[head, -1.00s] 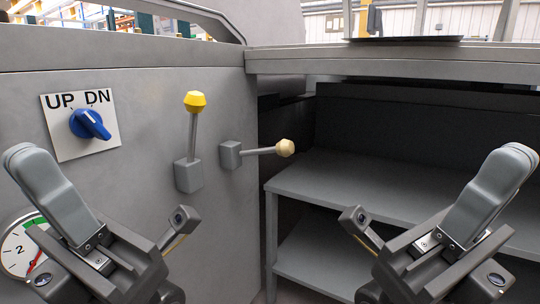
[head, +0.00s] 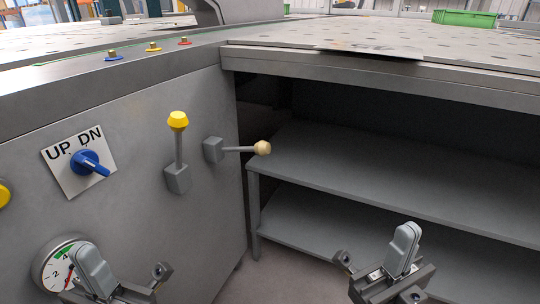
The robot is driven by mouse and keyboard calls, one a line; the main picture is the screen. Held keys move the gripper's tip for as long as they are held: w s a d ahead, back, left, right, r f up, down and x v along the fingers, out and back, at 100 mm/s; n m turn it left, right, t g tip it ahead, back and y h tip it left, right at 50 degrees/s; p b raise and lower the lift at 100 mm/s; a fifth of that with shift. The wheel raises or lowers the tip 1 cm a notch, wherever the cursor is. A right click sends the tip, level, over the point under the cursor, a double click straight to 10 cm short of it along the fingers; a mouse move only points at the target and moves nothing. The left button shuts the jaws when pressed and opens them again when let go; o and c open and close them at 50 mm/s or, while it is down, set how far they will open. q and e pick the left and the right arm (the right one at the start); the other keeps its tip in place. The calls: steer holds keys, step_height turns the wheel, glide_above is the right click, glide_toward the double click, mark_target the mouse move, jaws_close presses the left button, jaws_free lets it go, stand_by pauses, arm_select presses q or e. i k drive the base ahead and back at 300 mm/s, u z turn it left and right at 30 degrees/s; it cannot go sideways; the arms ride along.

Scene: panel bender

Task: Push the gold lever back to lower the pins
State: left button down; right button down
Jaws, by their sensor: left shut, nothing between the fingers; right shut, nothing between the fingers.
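A lever with a bright yellow knob (head: 178,120) stands nearly upright from a grey block on the side of the grey machine cabinet. Beside it, a second lever with a pale gold knob (head: 262,148) sticks out roughly level to the right from its own block, near the cabinet's corner. My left gripper (head: 88,262) is shut and empty at the lower left, below both levers and in front of the gauge. My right gripper (head: 404,240) is shut and empty at the lower right, in front of the shelves. Neither touches a lever. I see no raised pins that I can make out.
A blue UP/DN switch (head: 88,162) is on the panel left of the levers. A round gauge (head: 50,262) is partly covered by my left gripper. Grey shelves (head: 340,170) under the table (head: 400,65) stand right of the levers. Open space lies before the levers.

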mark_target(262, 147)
steer(key=k, duration=0.5)
steer(key=z, duration=1.65)
steer(key=i, duration=0.45)
steer(key=u, duration=3.1)
